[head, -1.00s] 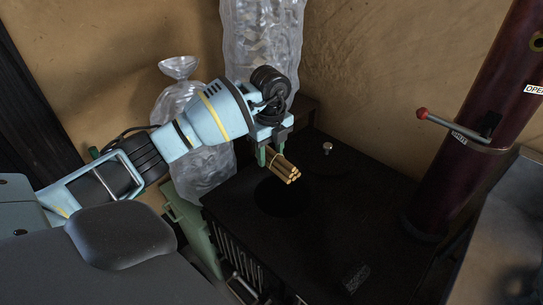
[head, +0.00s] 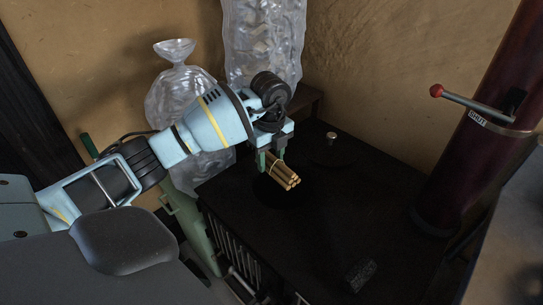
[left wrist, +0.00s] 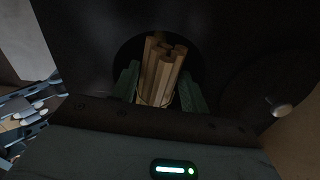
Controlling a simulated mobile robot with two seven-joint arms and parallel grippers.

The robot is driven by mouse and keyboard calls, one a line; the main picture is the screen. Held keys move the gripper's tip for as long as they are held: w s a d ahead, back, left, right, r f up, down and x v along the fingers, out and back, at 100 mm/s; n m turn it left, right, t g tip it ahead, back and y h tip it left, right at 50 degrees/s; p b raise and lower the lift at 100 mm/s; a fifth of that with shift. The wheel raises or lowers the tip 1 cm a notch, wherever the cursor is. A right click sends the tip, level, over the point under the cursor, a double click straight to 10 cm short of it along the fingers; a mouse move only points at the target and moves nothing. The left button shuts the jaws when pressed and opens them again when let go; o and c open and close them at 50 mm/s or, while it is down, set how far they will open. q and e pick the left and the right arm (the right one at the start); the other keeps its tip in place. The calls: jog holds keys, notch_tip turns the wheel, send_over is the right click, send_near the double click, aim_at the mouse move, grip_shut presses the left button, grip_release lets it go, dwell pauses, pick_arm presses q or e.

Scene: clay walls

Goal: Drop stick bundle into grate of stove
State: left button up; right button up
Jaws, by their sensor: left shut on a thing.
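A tied bundle of light wooden sticks (head: 284,177) is held in my left gripper (head: 270,160), which is shut on it. The bundle is tilted, with its cut ends toward the lower right, over the dark round opening (head: 275,194) in the top of the black stove (head: 320,225). In the left wrist view the stick bundle (left wrist: 163,72) stands between the green fingers, with the round opening behind it. I cannot tell exactly how high it is above the opening. My right gripper is not in view.
A dark red flue pipe (head: 480,165) with a red-knobbed lever (head: 472,104) marked SHUT rises at the right. A small metal knob (head: 331,136) sits on the stove's back part. Clear plastic-like bags (head: 265,40) stand behind my left arm.

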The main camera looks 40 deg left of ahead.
aim_at(271, 154)
pick_arm(q)
jog(key=o, duration=0.6)
jog(key=shift+r, duration=0.1)
jog(key=shift+c, duration=0.2)
jog(key=o, duration=0.5)
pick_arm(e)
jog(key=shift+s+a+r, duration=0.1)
pick_arm(q)
jog(key=shift+r, duration=0.1)
notch_tip(271, 154, up, 7)
jog(key=shift+f+p, duration=0.15)
jog(key=shift+p, duration=0.25)
jog(key=shift+r, duration=0.45)
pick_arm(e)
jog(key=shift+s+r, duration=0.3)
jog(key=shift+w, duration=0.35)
